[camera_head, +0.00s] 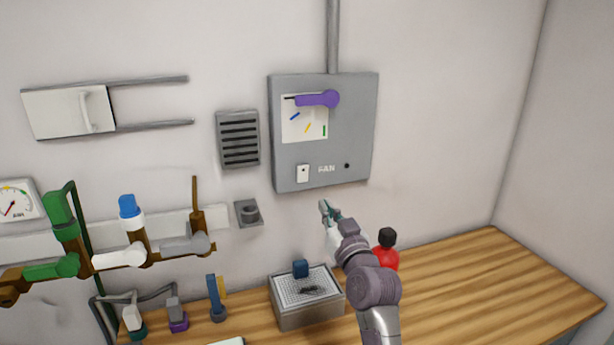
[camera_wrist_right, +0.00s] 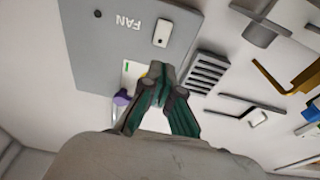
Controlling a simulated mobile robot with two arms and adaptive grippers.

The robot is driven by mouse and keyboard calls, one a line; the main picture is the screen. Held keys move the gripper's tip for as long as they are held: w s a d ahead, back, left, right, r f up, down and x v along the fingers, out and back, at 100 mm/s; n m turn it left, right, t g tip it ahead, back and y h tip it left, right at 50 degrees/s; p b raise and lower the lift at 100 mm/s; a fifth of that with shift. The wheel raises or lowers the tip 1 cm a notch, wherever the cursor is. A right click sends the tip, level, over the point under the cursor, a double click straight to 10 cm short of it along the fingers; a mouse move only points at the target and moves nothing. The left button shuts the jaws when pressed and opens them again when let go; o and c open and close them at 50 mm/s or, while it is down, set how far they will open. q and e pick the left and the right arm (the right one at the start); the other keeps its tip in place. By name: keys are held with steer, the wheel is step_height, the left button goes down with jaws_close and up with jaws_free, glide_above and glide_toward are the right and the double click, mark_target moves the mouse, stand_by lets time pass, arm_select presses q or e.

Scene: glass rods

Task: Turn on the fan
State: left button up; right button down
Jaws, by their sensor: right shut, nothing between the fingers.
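The grey fan box (camera_head: 350,135) hangs on the wall, with the label FAN low on its front. A small white switch (camera_head: 302,173) sits left of the label; it also shows in the right wrist view (camera_wrist_right: 162,30). A purple lever (camera_head: 318,99) lies roughly level across the white dial plate (camera_head: 300,128), which has blue, yellow and green marks. My right gripper (camera_head: 326,209) is shut and empty, below the box and apart from it. In the right wrist view its green fingers (camera_wrist_right: 158,72) point towards the box front. My left gripper is not in view.
A vent grille (camera_head: 239,139) and a small grey wall holder (camera_head: 249,213) are left of the box. Valve pipes (camera_head: 138,250) run along the left wall. A metal box (camera_head: 308,312) and a red flask (camera_head: 385,258) stand on the wooden counter (camera_head: 490,275), clear at right.

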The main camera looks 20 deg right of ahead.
mark_target(304, 169)
steer(key=w+p, duration=0.1)
steer(key=w, duration=0.3)
steer(key=w+r+p, duration=0.1)
steer(key=w, duration=0.4)
steer(key=w+r+p, duration=0.1)
steer(key=w, duration=0.3)
steer(key=shift+w+a, duration=0.2)
steer(key=shift+a, duration=0.05)
steer(key=r+g+p, duration=0.1)
steer(key=p, duration=0.3)
steer(key=shift+w+r, duration=0.15)
steer(key=shift+r, duration=0.15)
steer(key=shift+f+b, duration=0.3)
steer(key=shift+f, duration=0.15)
